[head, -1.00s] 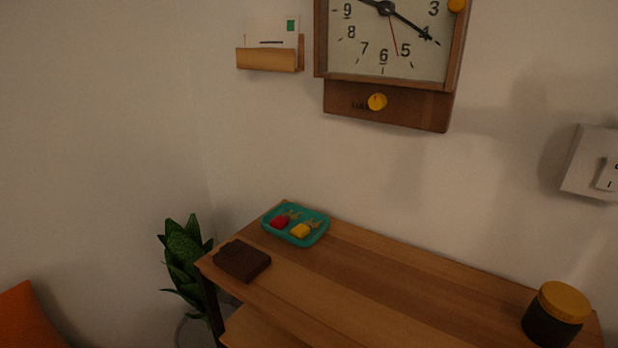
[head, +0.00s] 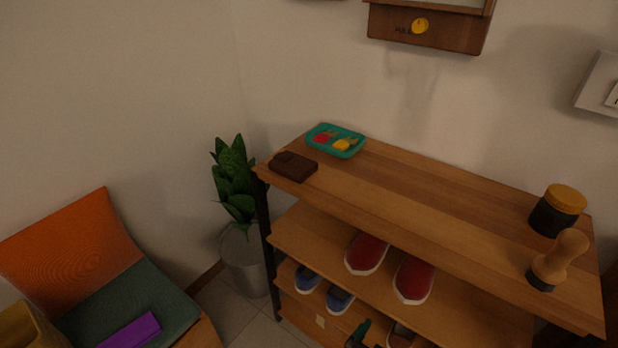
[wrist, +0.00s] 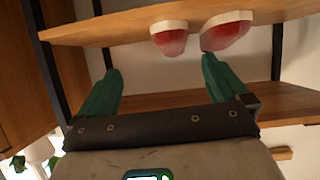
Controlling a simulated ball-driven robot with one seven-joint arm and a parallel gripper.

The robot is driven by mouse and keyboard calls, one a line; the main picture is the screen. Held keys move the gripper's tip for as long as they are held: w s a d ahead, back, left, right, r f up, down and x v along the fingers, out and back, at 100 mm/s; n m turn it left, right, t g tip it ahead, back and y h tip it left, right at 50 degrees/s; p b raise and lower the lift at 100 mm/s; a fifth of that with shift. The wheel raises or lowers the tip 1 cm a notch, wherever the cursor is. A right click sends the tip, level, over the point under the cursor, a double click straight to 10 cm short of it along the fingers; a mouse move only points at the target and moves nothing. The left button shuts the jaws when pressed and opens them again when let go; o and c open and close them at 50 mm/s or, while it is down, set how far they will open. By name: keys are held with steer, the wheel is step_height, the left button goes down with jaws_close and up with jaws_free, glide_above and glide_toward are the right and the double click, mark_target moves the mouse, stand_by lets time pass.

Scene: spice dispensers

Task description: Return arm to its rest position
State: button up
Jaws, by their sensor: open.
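My gripper (wrist: 161,68) shows in the wrist view, its two green fingers wide apart with nothing between them. It is in front of the wooden shelf unit, near a board (wrist: 100,27) with red shoes (wrist: 228,28); that view looks upside down. In the head view, only a small dark green piece that looks like a fingertip shows at the bottom edge, by the lower shelf. The rest of my arm is out of the head view.
The shelf top (head: 430,195) bears a teal tray (head: 318,151), a dark brown block (head: 293,167), a yellow-lidded jar (head: 557,211) and a wooden-handled stamper (head: 560,260). Red shoes (head: 413,279) and blue shoes (head: 308,279) stand below. A potted plant (head: 234,180) and an orange-backed chair (head: 75,240) are left.

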steer(key=s+d+f+n+g+y, duration=0.25)
steer(key=s+d+f+g, duration=0.4)
steer(key=s+d, duration=0.45)
steer(key=s+d+n+g+y, duration=0.25)
steer(key=s+n+y, duration=0.2)
steer(key=s, duration=0.45)
step_height(320, 180, up, 16)
steer(key=p, duration=1.6)
steer(key=shift+a+y+p, duration=0.3)
steer(key=shift+a+y, duration=0.05)
steer(key=shift+y, duration=0.05)
